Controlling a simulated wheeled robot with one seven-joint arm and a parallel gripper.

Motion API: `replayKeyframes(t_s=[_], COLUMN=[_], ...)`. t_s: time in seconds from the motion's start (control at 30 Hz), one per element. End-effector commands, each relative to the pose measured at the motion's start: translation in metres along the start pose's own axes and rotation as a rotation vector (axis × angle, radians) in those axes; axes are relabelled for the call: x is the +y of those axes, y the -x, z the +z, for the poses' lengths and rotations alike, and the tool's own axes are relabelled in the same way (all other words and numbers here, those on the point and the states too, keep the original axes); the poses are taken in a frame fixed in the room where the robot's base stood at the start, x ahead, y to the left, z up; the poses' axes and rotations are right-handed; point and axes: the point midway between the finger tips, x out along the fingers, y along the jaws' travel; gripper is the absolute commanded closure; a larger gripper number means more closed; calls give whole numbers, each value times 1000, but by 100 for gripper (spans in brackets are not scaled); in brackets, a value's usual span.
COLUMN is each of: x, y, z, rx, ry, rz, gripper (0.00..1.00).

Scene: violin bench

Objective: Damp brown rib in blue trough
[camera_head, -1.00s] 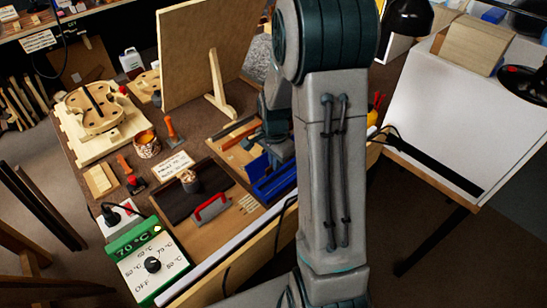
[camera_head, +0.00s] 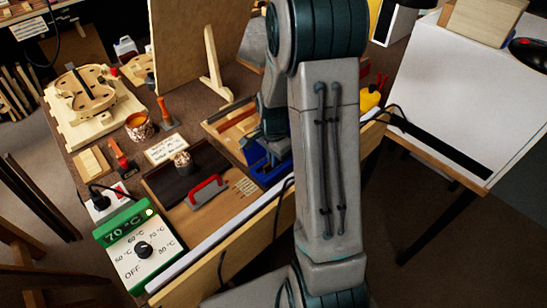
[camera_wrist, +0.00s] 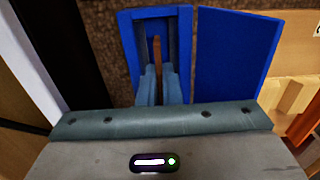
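The blue trough (camera_wrist: 183,35) is below my gripper in the wrist view, with a flat blue panel (camera_wrist: 238,55) to its right. In the head view the trough (camera_head: 272,178) is partly hidden by my arm. My gripper (camera_wrist: 158,72) points down into the trough opening. A thin brown rib (camera_wrist: 157,50) stands edge-on between the fingers, which look closed on it. The rib's lower end is inside the trough outline; whether it touches the bottom or any water cannot be told. In the head view the fingertips are hidden.
A green heater control box (camera_head: 140,245) reading 70 °C is at the front left. A violin body (camera_head: 85,92) and an upright board (camera_head: 195,50) are farther back. A white-topped table (camera_head: 450,100) is at right.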

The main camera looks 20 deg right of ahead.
Motion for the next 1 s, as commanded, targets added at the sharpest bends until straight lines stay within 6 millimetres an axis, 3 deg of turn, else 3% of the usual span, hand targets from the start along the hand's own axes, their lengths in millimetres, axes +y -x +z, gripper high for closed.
replayKeyframes(t_s=[0.1,0.2,0.53,1.0], x=[0,0,0,-1], y=[0,0,11,110], z=[0,0,0,0], rx=[0,0,1,2], ry=[0,0,1,0], rz=[0,0,-1,-5], gripper=[100,72,70,70])
